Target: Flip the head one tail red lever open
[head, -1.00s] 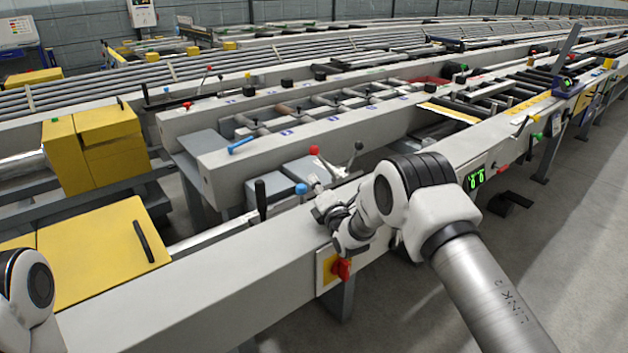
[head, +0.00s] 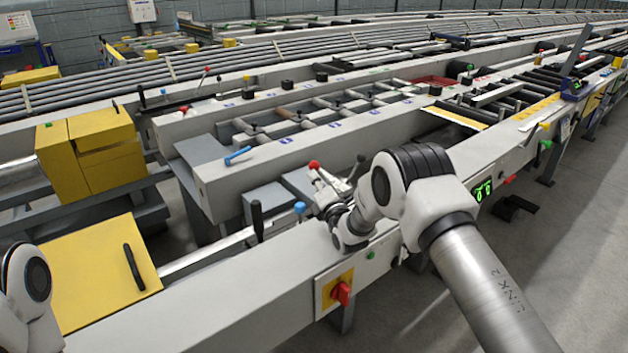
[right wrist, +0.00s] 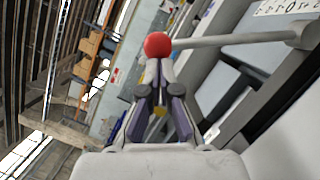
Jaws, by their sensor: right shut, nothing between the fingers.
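The red lever has a round red knob (head: 314,164) and stands on the near beam in the head view. In the right wrist view the red knob (right wrist: 158,45) sits just beyond my fingertips, with its grey rod running right to a pivot. My right gripper (head: 325,188) is below the knob in the head view, over the beam. In the wrist view the right gripper (right wrist: 160,82) is shut and empty, its tips close to the knob; I cannot tell if they touch. The lever's lower part is partly hidden by my gripper in the head view. My left gripper is out of view.
A black-knobbed lever (head: 361,158) stands just right of my gripper. A blue knob (head: 299,208) and a black handle (head: 257,220) stand to its left. A red rotary switch (head: 341,293) is on the beam's front face. A yellow cover (head: 85,285) lies at left.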

